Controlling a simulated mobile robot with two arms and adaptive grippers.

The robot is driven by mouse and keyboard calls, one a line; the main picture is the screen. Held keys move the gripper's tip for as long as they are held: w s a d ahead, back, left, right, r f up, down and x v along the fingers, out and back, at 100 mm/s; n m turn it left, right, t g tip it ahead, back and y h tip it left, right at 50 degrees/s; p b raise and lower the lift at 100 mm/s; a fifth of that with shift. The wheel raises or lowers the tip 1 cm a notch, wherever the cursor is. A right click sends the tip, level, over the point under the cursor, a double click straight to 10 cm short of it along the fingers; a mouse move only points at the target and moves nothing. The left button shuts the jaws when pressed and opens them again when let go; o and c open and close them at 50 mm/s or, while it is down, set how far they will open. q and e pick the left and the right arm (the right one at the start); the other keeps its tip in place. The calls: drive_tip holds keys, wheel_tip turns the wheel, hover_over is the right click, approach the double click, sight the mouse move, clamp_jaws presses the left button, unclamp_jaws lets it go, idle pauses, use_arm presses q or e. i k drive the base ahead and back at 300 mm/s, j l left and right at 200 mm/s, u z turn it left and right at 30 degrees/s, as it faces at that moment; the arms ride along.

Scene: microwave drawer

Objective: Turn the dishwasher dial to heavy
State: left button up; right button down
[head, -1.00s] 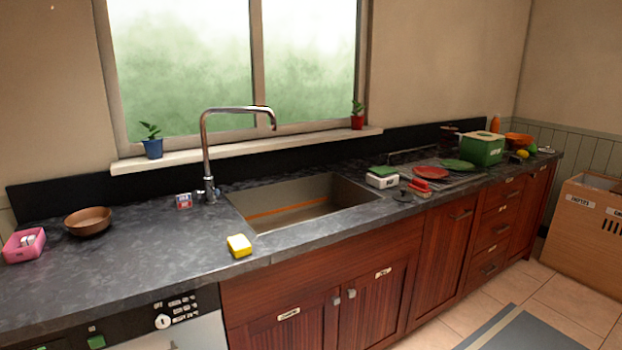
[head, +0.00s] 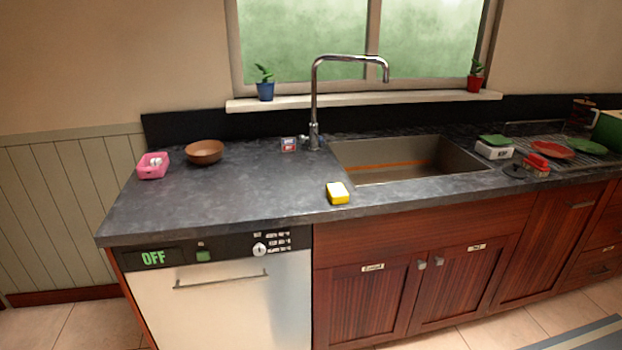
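The dishwasher (head: 225,305) stands under the left end of the counter, with a white front and a long handle. Its door looks shut. Its black control strip holds a green OFF display (head: 153,257), a green button (head: 203,255) and a round white dial (head: 259,249). Small white labels (head: 272,241) sit above and to the right of the dial; they are too small to read, and the dial's pointing cannot be told. Neither of my grippers shows in the head view.
The dark counter (head: 240,190) overhangs the dishwasher, its left end open beside the panelled wall. A yellow sponge (head: 338,193) lies near the front edge. A sink (head: 400,160), a brown bowl (head: 204,152) and a pink box (head: 153,166) are farther back. Wooden cupboards (head: 385,300) adjoin on the right.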

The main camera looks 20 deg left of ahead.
sight(259, 250)
drive_tip(key=u, duration=1.2)
